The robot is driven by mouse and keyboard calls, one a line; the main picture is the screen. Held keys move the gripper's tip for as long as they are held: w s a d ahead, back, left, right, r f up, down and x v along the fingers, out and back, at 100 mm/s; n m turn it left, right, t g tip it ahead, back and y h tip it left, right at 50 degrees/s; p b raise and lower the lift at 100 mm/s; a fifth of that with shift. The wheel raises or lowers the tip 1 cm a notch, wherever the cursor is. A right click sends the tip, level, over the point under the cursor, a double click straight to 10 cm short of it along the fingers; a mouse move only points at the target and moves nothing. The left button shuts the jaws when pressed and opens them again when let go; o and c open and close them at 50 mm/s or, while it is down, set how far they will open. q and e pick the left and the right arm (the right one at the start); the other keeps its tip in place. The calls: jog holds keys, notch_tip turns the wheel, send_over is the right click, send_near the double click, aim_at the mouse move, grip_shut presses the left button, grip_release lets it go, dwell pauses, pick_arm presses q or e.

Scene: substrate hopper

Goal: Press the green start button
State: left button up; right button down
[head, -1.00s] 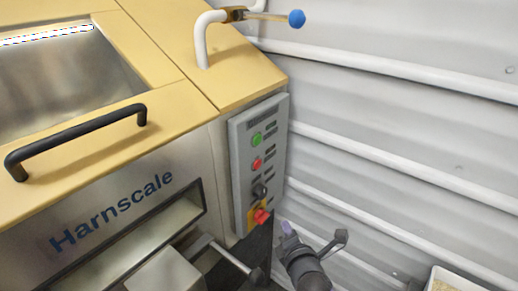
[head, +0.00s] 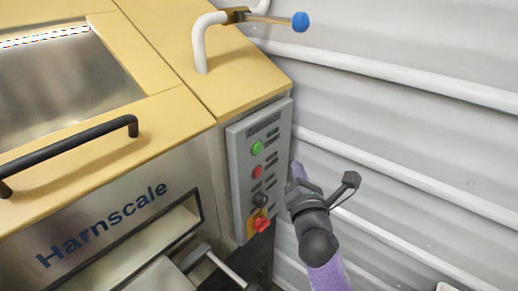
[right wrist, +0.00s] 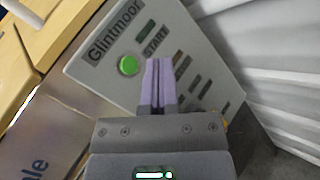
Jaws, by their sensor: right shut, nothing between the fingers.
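The green start button (head: 257,148) is the top button on the grey control panel (head: 236,190) at the machine's right side. In the right wrist view the green button (right wrist: 129,65) sits beside the word START, up and left of my fingertips. My right gripper (head: 296,170) is at the panel's right edge in the head view, lower than the green button. In the right wrist view its two purple fingers (right wrist: 158,64) are shut together with nothing between them. I cannot tell how far the fingertips are from the panel. My left gripper is not in view.
Below the green button are a red button (head: 257,171), a black knob (head: 260,199) and a red switch on yellow (head: 262,224). A white ribbed wall (head: 420,150) stands close on the right. A blue-ended valve lever (head: 300,22) sticks out above.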

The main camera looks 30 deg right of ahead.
aim_at(258, 148)
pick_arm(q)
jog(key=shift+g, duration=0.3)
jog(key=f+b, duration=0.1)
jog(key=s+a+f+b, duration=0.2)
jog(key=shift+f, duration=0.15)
pick_arm(e)
jog(key=w+a, duration=0.3)
jog(key=w, duration=0.4)
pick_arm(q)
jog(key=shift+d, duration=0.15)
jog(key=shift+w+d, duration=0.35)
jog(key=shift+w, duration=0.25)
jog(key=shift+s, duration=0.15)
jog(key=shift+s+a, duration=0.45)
